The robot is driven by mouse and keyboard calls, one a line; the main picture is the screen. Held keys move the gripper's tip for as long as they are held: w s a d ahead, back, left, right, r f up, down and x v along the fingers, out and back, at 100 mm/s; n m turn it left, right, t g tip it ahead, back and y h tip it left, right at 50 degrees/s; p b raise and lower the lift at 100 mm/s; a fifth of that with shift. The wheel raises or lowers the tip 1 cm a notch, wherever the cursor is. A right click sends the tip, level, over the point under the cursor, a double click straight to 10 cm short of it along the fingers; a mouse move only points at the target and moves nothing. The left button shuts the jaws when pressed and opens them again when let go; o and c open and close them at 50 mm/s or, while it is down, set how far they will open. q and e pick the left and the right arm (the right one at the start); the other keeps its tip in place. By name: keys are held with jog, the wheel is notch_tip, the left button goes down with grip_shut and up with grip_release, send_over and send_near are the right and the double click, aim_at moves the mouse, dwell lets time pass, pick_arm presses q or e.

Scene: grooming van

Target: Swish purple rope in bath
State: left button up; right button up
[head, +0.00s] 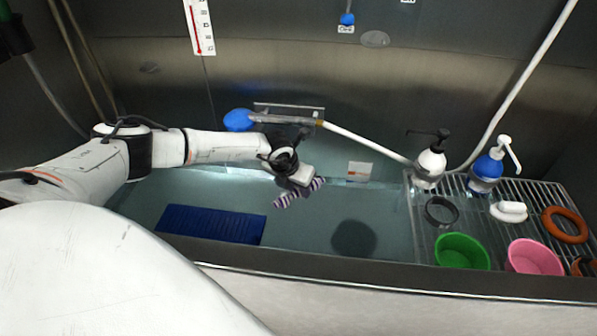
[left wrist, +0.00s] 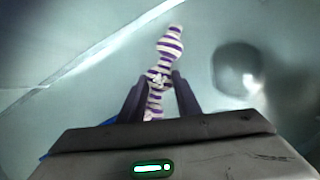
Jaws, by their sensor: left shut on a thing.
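The purple-and-white striped rope (head: 286,200) is held in my left gripper (head: 300,184) over the bath (head: 310,228). In the left wrist view the rope (left wrist: 171,45) runs between the two fingers of the left gripper (left wrist: 160,85), which are shut on its middle. One knotted end sticks out beyond the fingertips and the other lies back between the fingers. The bath floor (left wrist: 100,50) shows pale blue-green below it. I cannot tell whether the rope touches the water. My right gripper is not in view.
A blue mat (head: 210,224) lies in the bath at left. A dark round spot (head: 354,239) lies right of the rope. The rack (head: 530,192) at right holds a green bowl (head: 461,251), a pink bowl (head: 535,257), pump bottles (head: 486,172) and an orange ring (head: 565,225).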

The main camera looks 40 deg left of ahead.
pick_arm(q)
notch_tip(320, 180, down, 6)
jog(key=shift+f, duration=0.1)
notch_tip(320, 180, down, 4)
jog(key=b, duration=0.2)
jog(key=shift+r+b, duration=0.25)
jog(key=shift+b, duration=0.1)
jog(key=shift+f+b, duration=0.45)
jog(key=shift+f, duration=0.15)
dwell(0.8)
